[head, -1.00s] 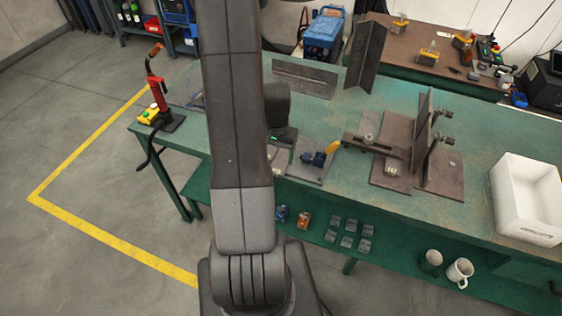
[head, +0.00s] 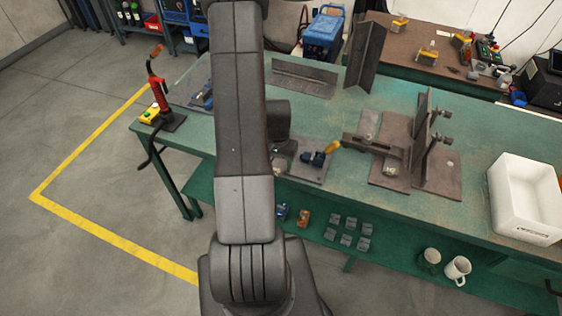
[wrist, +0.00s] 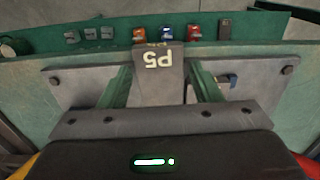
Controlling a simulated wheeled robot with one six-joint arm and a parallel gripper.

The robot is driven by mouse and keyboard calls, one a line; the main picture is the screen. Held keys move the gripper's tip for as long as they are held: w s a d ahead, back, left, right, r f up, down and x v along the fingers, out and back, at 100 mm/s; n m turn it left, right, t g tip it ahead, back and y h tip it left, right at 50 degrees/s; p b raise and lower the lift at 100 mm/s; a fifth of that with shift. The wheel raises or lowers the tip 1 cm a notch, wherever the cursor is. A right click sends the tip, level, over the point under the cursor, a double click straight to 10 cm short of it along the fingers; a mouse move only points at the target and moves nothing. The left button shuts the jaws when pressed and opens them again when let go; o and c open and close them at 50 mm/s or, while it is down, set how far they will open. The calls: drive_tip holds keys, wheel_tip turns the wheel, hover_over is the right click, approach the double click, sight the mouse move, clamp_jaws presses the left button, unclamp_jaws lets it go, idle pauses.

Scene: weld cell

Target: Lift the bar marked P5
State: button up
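The bar marked P5 (wrist: 158,80) shows in the middle of the wrist view, its label on the face towards the camera. My gripper (wrist: 160,72) is right at it, with a finger seeming to lie on each side. I cannot tell whether the fingers press on the bar or stand clear. In the head view my arm hides the bar and most of my gripper, over the near edge of the green bench (head: 480,140).
A fixture with upright plates (head: 422,130) stands further right, and a white bin (head: 525,200) at the right end. An angle iron (head: 303,78) lies behind. A red-handled tool (head: 160,95) stands left.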

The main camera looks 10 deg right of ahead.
drive_tip(key=c, duration=0.7)
drive_tip(key=shift+o, duration=0.2)
drive_tip(key=shift+r, duration=0.1)
